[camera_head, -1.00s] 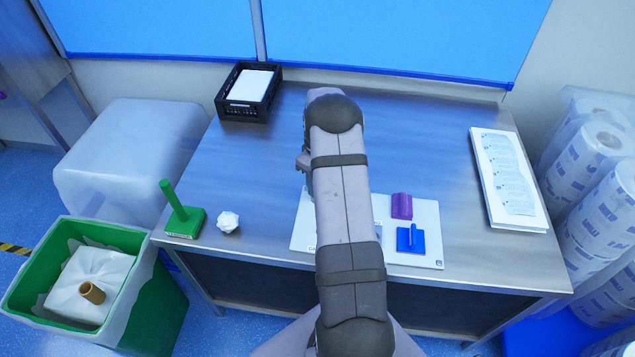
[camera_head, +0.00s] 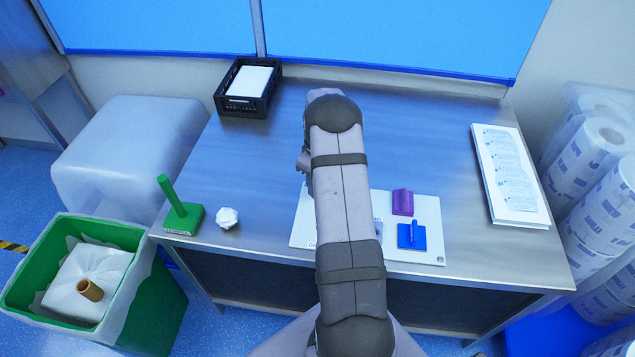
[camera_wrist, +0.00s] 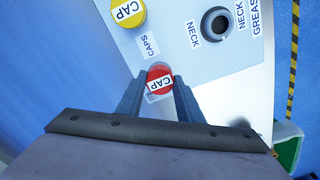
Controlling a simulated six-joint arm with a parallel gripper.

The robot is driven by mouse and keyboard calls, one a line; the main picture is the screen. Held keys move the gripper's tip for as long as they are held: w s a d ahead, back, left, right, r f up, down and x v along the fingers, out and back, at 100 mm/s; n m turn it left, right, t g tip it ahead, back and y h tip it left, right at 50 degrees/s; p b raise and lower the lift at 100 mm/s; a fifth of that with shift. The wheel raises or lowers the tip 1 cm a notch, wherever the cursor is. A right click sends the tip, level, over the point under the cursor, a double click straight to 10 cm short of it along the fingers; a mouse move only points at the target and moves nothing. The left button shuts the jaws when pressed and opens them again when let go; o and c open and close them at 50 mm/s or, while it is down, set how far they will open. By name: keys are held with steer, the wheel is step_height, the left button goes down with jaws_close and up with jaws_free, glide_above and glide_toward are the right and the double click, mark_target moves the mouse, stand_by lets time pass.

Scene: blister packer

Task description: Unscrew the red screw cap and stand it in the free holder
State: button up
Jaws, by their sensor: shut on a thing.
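The red screw cap (camera_wrist: 160,78), with a white label reading CAP, shows in the wrist view between the two fingers of my gripper (camera_wrist: 160,92). My gripper is shut on it. The cap is over the edge part of a pale board (camera_wrist: 185,48), beside a small CAPS label; I cannot tell whether it touches the board. A yellow cap (camera_wrist: 128,12) stands on the board at the upper left. A dark round neck opening (camera_wrist: 215,23), labelled NECK, is empty at the upper right. In the head view my arm hides the gripper and the red cap.
The board (camera_head: 428,210) also carries a purple block (camera_head: 402,202) and a blue block (camera_head: 411,236). A green post on a base (camera_head: 183,216) and a crumpled white ball (camera_head: 227,218) are at the left.

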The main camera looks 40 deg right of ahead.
steer(key=shift+f, duration=0.15)
steer(key=o, duration=1.3)
step_height(320, 180, up, 7)
steer(key=shift+f+b, duration=0.15)
steer(key=shift+b, duration=1.05)
steer(key=shift+r, duration=0.4)
